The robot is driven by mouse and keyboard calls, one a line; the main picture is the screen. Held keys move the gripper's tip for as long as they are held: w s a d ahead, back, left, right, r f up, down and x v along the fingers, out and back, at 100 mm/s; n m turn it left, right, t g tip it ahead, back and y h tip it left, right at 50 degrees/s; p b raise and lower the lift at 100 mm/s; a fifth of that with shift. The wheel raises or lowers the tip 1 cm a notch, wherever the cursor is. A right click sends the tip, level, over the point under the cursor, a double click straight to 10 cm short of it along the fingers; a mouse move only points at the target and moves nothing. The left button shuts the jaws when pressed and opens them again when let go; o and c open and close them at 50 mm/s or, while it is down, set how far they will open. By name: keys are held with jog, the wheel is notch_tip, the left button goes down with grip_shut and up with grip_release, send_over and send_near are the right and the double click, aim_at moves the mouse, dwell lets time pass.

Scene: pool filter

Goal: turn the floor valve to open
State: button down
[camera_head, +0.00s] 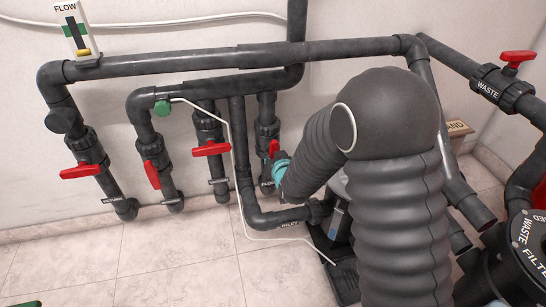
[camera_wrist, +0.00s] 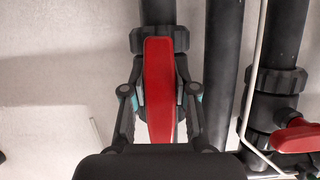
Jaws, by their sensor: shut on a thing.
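The floor valve is the rightmost valve of the row on the wall pipes, and the tip of its red handle (camera_head: 274,147) shows just above my gripper (camera_head: 280,164) in the head view. Part of a label (camera_head: 267,184) shows below it. In the wrist view the red handle (camera_wrist: 159,85) stands between the two dark fingers of my gripper (camera_wrist: 160,103), one on each side. The handle runs in line with the dark pipe (camera_wrist: 158,12) behind it. My gripper is shut on the handle. My arm hides much of this valve in the head view.
Left of it are more red-handled valves (camera_head: 211,149), (camera_head: 151,174), (camera_head: 81,171). A plain pipe (camera_head: 239,140) and a thin white cable (camera_head: 232,150) run close by. The waste valve (camera_head: 498,82) and filter (camera_head: 520,250) are at right. The tiled floor (camera_head: 165,255) is mostly clear at left.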

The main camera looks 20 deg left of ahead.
dwell(0.5)
jog(key=c, duration=0.9)
grip_release()
jog(key=shift+w, duration=0.1)
jog(key=v, duration=1.2)
